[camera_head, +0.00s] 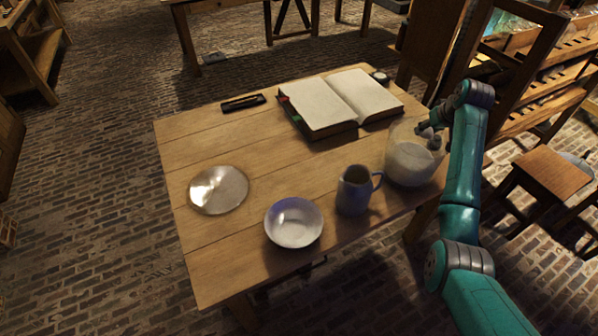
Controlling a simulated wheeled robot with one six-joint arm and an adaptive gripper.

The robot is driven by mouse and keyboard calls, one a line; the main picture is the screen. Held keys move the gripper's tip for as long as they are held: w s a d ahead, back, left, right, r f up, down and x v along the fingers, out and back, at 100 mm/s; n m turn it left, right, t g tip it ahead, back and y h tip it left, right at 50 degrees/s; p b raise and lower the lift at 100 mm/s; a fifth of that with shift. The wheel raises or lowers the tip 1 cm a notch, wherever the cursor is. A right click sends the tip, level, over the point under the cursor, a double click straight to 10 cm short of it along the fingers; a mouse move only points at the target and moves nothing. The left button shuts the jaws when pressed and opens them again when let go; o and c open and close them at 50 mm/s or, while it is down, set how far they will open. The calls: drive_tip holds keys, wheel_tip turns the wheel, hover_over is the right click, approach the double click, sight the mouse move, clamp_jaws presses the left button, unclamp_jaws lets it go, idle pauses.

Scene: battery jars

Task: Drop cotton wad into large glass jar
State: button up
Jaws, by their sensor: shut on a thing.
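The large glass jar (408,178) stands upright at the right side of the wooden table. It is clear, with a whitish mass in its lower part. My gripper (433,142) is at the jar's mouth, on its right side, with the teal arm coming from the right. The gripper is shut on a small pale thing, which looks to be the cotton wad. The gripper's dark parts and the jar glass make its outline hard to see. I cannot tell whether the fingertips are above the rim or just inside it.
A grey-blue jug (353,192) stands just left of the jar. A white bowl (293,223) and a round metal plate (218,189) are farther left. An open book (340,102) lies behind, with a dark narrow case (243,102). The table's (190,145) left and middle are mostly clear.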

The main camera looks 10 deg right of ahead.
drive_tip(key=o, duration=1.1)
drive_tip(key=v, duration=1.2)
drive_tip(key=shift+d, duration=0.1)
